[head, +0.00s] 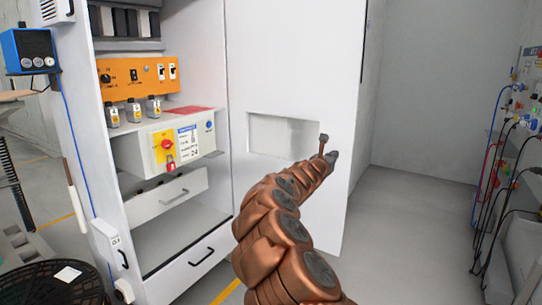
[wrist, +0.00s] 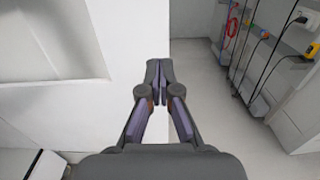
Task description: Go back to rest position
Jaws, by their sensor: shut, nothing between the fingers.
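My gripper (wrist: 159,82) is shut and empty in the wrist view, its two dark fingers meeting at the tips. In the head view, my gripper (head: 334,157) is at the end of my copper-coloured arm, which reaches up and forward from the bottom of the picture. It is in front of the white cabinet door, near the door's right edge. I cannot tell how far it is from the door.
An open white cabinet (head: 222,150) on the left holds an orange panel (head: 138,80), several small bottles and a box with a red switch (head: 165,145). A cable rack (head: 515,130) stands at right. Grey floor (head: 420,215) is clear between.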

